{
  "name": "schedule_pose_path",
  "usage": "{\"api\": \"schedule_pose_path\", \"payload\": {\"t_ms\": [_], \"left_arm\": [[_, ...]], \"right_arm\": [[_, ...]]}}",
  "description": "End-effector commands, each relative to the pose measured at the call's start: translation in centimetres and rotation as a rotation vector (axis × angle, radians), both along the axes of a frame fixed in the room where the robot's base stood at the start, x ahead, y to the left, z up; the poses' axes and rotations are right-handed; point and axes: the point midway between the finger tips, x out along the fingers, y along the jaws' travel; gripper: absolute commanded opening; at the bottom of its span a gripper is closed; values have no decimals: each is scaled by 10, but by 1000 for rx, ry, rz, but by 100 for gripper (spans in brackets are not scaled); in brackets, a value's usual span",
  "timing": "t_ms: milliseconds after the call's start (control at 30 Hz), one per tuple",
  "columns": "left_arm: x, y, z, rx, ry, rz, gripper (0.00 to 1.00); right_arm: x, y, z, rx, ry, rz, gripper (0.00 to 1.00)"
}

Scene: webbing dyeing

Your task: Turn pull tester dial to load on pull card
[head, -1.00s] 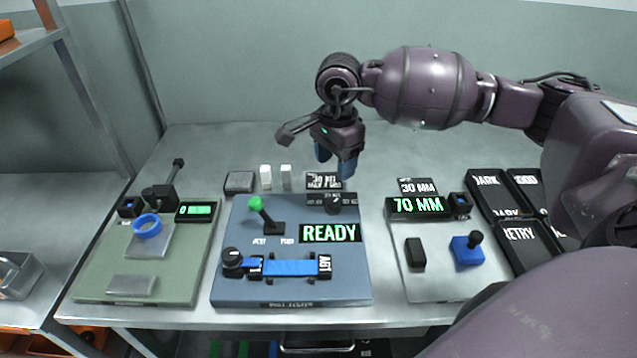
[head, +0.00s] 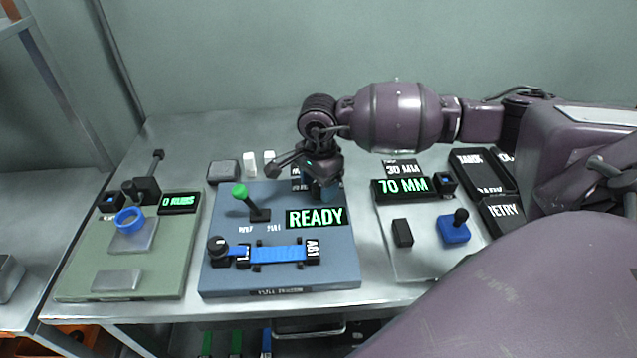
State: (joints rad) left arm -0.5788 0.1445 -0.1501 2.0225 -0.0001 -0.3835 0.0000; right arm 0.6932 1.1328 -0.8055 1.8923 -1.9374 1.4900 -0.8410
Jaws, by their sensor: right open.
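The pull tester (head: 340,262) is a blue-grey base with a green-knobbed lever (head: 241,192), a lit READY display (head: 316,217) and a blue webbing strip (head: 278,253) held along its front. My right gripper (head: 319,189) points down over the tester's back right corner, where the dial is. My left gripper is not in view.
A green rub station (head: 70,282) reading 0 RUBS stands left. Right is a grey station with a 70 MM display (head: 403,188), a 30 MM card (head: 402,169) and a blue knobbed block (head: 454,230). Black trays (head: 480,172) lie far right.

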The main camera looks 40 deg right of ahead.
Motion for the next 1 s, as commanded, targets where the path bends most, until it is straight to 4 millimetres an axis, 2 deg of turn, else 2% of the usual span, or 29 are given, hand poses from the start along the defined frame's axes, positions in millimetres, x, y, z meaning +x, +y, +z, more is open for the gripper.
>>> {"api": "schedule_pose_path", "payload": {"t_ms": [267,500,600,1000], "left_arm": [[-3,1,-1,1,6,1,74],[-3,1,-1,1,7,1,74],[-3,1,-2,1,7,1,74],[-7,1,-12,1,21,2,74]], "right_arm": [[0,0,-1,0,0,0,59],[0,0,-1,1,0,1,22],[0,0,-1,1,0,1,10],[0,0,-3,1,1,96,10]]}}
